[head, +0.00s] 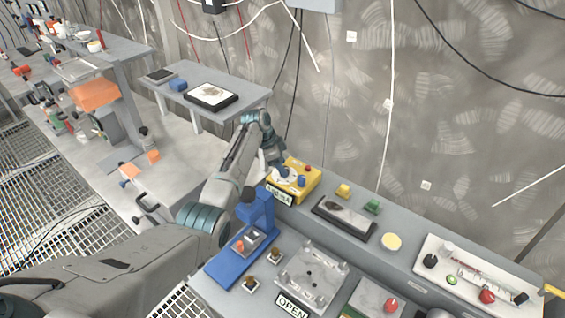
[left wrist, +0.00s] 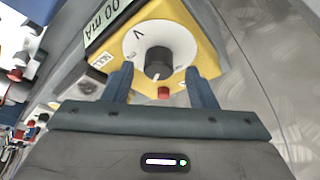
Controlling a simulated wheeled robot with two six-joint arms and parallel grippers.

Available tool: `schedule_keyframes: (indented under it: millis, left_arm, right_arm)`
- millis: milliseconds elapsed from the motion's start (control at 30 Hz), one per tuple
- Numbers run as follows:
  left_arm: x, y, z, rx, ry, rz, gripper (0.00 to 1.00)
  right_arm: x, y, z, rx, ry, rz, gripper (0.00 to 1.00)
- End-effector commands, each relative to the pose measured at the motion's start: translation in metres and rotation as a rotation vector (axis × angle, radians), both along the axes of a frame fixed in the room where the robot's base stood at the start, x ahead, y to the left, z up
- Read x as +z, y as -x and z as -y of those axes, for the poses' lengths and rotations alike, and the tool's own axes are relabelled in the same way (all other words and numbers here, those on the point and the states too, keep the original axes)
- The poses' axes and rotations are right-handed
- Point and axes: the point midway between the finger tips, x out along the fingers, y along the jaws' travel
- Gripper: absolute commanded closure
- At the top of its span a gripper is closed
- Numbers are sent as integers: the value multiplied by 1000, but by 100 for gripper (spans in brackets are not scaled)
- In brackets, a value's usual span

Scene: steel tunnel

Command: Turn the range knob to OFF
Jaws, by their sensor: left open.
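The yellow meter box (head: 312,185) stands on the grey bench below the wall. In the left wrist view, its yellow face (left wrist: 189,18) carries a white dial disc (left wrist: 183,38) with a "V" mark and the black range knob (left wrist: 158,60) at its middle. My left gripper (head: 280,167) is over the box in the head view. In the left wrist view, its two open blue fingers (left wrist: 160,70) stand either side of the knob, with gaps. Whether they reach down to knob height I cannot tell. No OFF mark is legible. My right gripper is not in view.
A readout plate (head: 278,195) ending in "mA" is on the box front. A blue microscope-like stand (head: 258,210) is close in front. A dark-framed tray (head: 343,218) lies to the right. A red part (left wrist: 164,92) sits by the knob.

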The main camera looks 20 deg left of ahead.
Motion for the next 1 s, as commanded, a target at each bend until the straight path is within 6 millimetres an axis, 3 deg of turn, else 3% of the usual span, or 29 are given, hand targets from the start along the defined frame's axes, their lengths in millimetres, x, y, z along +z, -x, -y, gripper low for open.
schedule_keyframes:
  millis: [167,433,667,1000]
  left_arm:
    - [-10,-1,4,0,-1,0,48]
    - [-11,-2,4,0,0,1,48]
    - [-11,-2,4,0,0,1,92]
    - [-10,-1,4,39,-1,2,93]
  right_arm:
    - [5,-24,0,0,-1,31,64]
    - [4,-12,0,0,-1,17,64]
    - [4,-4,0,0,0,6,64]
    - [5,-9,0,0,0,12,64]
